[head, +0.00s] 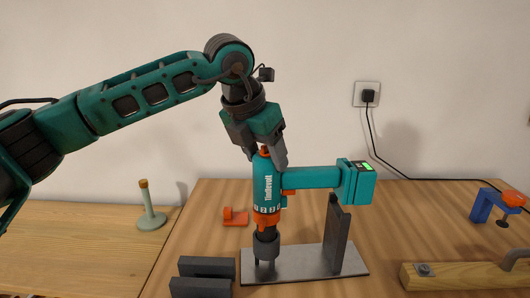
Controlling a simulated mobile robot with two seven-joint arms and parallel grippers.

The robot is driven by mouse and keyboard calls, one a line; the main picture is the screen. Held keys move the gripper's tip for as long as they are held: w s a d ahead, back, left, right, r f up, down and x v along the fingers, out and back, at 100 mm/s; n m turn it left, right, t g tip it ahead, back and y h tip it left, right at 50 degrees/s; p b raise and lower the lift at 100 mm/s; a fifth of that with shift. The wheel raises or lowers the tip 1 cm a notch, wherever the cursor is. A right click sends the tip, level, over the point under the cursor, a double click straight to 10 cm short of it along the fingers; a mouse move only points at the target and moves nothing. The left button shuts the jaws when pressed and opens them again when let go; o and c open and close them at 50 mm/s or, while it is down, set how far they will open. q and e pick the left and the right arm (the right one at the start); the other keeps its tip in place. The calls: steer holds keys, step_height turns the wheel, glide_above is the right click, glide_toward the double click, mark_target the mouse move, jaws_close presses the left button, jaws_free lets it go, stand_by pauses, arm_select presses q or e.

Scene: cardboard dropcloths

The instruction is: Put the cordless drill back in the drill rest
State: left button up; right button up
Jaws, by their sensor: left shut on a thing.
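The teal and black cordless drill (267,190) hangs nose down, its handle pointing right to a battery (357,185) with a green light. My left gripper (267,155) is shut on the rear end of the drill body, from above. The drill rest (305,268) is a grey metal plate on the table with a dark upright (338,238) at its right. The dark chuck (266,245) is over the left part of the plate, around where a short grey post shows. I cannot tell whether it is seated. The handle and battery are above the upright. My right gripper is out of view.
Dark grey bars (207,267) lie left of the rest. A small orange object (235,217) lies behind it. A blue clamp (487,206) and a wooden block with a metal handle (455,276) are at right. A pale green stand (150,220) is at far left. A cable (380,155) runs along the wall.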

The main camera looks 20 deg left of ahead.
arm_select(q)
steer(key=shift+f+b, duration=0.2)
steer(key=shift+b, duration=0.1)
steer(key=shift+f+b, duration=0.5)
steer(key=shift+f, duration=0.1)
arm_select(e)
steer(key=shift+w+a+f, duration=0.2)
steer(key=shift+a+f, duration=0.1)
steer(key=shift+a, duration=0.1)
arm_select(q)
steer(key=shift+f+b, duration=0.5)
steer(key=shift+f, duration=0.15)
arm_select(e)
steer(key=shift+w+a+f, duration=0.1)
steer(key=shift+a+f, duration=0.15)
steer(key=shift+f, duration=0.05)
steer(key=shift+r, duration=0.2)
